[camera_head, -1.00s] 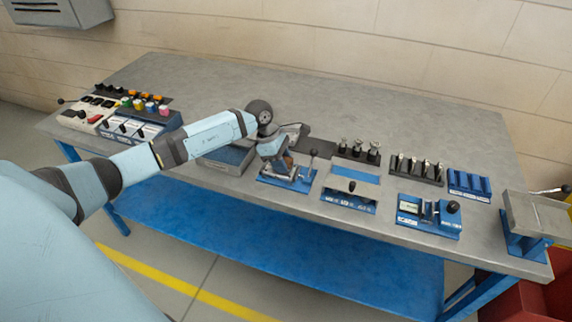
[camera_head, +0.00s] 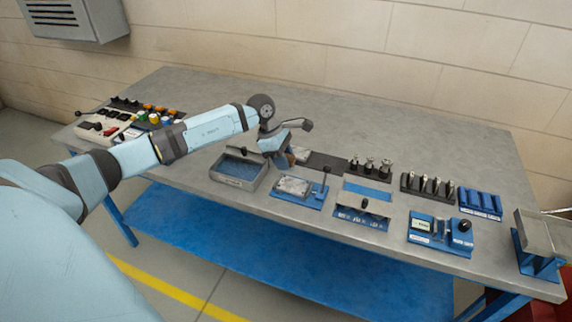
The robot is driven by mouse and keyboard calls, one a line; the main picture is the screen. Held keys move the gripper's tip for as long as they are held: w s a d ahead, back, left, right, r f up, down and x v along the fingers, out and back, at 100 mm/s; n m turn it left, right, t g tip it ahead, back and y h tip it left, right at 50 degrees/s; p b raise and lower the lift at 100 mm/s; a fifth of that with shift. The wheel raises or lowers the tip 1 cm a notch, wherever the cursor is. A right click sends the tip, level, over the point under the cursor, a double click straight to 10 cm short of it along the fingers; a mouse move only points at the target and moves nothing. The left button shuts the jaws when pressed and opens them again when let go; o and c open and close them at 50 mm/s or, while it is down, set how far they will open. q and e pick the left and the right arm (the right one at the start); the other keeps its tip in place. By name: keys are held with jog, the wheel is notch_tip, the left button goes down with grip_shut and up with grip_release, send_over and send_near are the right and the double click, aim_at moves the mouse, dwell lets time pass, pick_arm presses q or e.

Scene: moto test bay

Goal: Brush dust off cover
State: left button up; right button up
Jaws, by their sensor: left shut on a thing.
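A small tan piece (camera_head: 301,154) shows just right of the gripper. Dust on the cover is too small to tell. My right gripper is out of view.
A grey tray with a blue inside (camera_head: 228,182) stands left of the fixture. A dark mat (camera_head: 326,163) lies behind. Blue fixtures, a gauge block (camera_head: 440,232) and tool racks (camera_head: 428,186) fill the right side. The back of the bench (camera_head: 400,135) is clear.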

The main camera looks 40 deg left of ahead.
pick_arm(q)
jog(key=shift+r, duration=1.05)
jog(key=shift+d, duration=0.1)
